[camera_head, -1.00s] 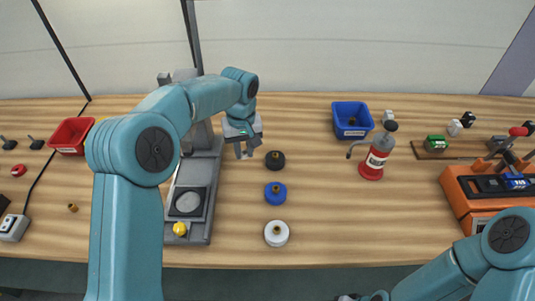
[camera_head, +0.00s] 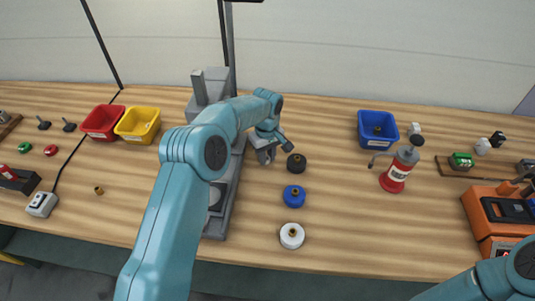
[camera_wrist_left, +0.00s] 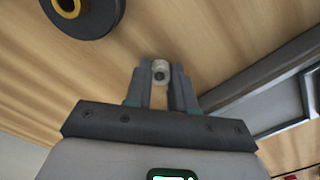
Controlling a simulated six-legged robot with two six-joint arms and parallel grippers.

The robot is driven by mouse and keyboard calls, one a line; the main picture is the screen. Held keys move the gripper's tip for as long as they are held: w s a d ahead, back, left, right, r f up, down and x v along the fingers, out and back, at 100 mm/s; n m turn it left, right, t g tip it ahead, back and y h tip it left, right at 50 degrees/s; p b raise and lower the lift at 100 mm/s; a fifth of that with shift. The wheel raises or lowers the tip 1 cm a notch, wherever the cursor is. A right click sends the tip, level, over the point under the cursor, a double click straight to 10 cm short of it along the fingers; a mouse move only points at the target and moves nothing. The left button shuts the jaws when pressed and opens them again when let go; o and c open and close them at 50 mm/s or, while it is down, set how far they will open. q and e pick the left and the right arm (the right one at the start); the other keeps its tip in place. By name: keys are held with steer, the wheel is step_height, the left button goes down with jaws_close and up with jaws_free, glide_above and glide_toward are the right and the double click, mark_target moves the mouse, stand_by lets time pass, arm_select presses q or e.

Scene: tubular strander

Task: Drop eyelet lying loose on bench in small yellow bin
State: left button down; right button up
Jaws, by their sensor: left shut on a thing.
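My left gripper (camera_head: 266,156) is beside the grey machine, just left of the black spool. In the left wrist view its fingertips (camera_wrist_left: 160,76) are shut on a small pale ring-like piece with a dark hole, which looks like the eyelet (camera_wrist_left: 160,67). The wood grain of the bench shows behind it; I cannot tell the height above the bench. In the head view the eyelet cannot be made out. The small yellow bin (camera_head: 138,125) stands at the back left, beside the red bin (camera_head: 102,122). My right gripper is out of view.
The grey machine (camera_head: 218,210) stands between my left gripper and the yellow bin. Black (camera_head: 296,163), blue (camera_head: 294,196) and white (camera_head: 292,236) spools stand right of it. A small brass piece (camera_head: 99,190) lies at left. A blue bin (camera_head: 378,128) and red can (camera_head: 396,174) stand right.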

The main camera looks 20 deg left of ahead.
arm_select(q)
steer(key=shift+f, duration=0.1)
steer(key=shift+f, duration=0.1)
steer(key=shift+f+b, duration=0.15)
steer(key=shift+b, duration=0.15)
steer(key=c, duration=1)
jaws_free()
steer(key=shift+o, duration=0.2)
